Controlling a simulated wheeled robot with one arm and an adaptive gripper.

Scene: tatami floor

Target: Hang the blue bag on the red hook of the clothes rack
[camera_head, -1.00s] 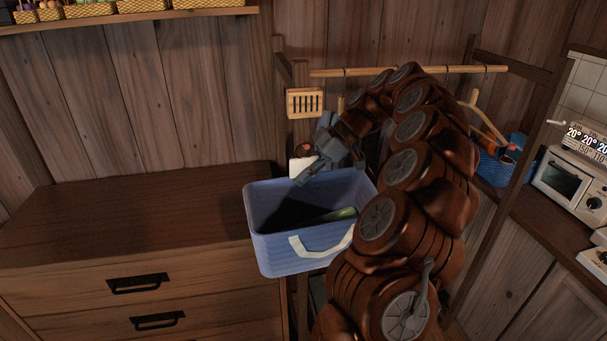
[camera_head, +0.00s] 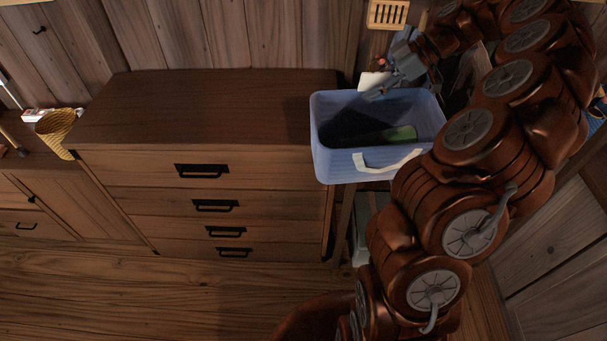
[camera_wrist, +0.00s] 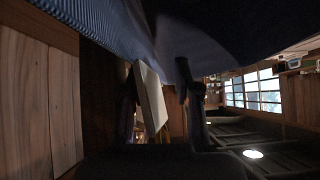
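The blue bag (camera_head: 335,165) is a box-shaped, open-topped bag with a white front handle (camera_head: 385,160) hanging down and a green thing inside. It is upright by the dresser's right end; what bears it is hidden. Its back handle (camera_head: 373,80) is raised. A small red tip (camera_head: 382,62), likely the red hook, shows just above that handle; whether they touch is unclear.
A wooden dresser (camera_head: 200,110) with a bare top stands left of the bag. A slatted wooden piece (camera_head: 388,14) hangs on the rack above. A woven cone basket (camera_head: 58,128) sits on a cabinet at far left. The wooden floor (camera_head: 150,300) in front is clear.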

